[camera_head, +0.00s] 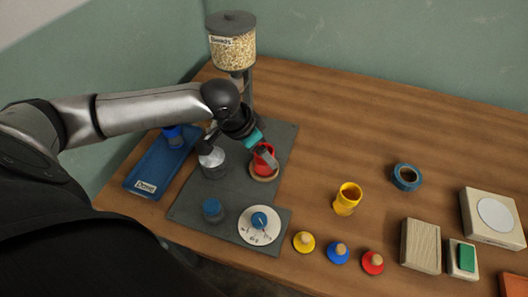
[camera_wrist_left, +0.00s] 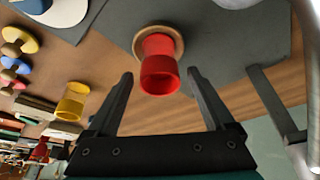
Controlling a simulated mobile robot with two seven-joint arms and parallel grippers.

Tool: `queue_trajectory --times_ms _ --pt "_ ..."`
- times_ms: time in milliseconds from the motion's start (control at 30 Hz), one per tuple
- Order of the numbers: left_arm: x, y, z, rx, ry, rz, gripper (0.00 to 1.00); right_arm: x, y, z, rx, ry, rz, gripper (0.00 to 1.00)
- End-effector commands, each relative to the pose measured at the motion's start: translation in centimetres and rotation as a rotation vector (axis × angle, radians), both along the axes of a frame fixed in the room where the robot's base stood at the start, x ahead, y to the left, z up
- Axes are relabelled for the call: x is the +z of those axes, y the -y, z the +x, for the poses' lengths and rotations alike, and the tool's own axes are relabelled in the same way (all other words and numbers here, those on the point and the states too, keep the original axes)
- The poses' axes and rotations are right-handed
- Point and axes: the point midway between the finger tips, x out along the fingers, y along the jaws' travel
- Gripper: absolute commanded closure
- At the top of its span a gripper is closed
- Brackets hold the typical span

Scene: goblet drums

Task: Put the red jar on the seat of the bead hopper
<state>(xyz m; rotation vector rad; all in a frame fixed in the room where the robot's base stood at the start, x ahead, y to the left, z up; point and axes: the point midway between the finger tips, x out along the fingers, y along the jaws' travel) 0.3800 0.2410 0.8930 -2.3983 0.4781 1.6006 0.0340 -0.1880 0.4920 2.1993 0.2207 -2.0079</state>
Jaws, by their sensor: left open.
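The red jar (camera_head: 262,157) stands upright on a round wooden seat (camera_head: 263,179) on the grey mat, in front of the bead hopper (camera_head: 232,48). In the left wrist view the jar (camera_wrist_left: 159,72) shows its open rim, with the wooden ring (camera_wrist_left: 175,37) around its foot. My left gripper (camera_head: 263,155) is open at the jar. In the wrist view its fingertips (camera_wrist_left: 160,77) lie on either side of the jar, with gaps visible on both sides. The hopper's lower part is partly hidden by my left arm. My right gripper is not in view.
A grey-lidded pot (camera_head: 212,163), a blue piece (camera_head: 212,210) and a white dial (camera_head: 259,236) are close by on the mat. A blue tray (camera_head: 150,170) lies left.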

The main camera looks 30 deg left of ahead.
Motion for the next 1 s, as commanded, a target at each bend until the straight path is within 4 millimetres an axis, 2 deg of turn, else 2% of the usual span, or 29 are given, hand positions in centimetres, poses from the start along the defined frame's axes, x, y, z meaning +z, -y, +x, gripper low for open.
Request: queue_trajectory --times_ms 33,200,400,600,1000 --pt "1.4 -0.3 -0.5 -0.001 -0.001 0.003 0.13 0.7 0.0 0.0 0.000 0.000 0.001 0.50" --pt "5.0 -0.9 -1.8 0.000 0.001 0.003 0.13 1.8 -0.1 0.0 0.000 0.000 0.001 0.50" --pt "7.8 -1.3 -2.9 0.000 0.000 0.002 0.13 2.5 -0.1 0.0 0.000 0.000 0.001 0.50" --pt "8.9 -1.4 -3.4 0.001 0.000 0.000 0.13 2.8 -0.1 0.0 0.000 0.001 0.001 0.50" --pt "8.8 -1.3 -3.4 -0.001 -0.001 -0.002 0.13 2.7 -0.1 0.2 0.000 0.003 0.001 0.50"
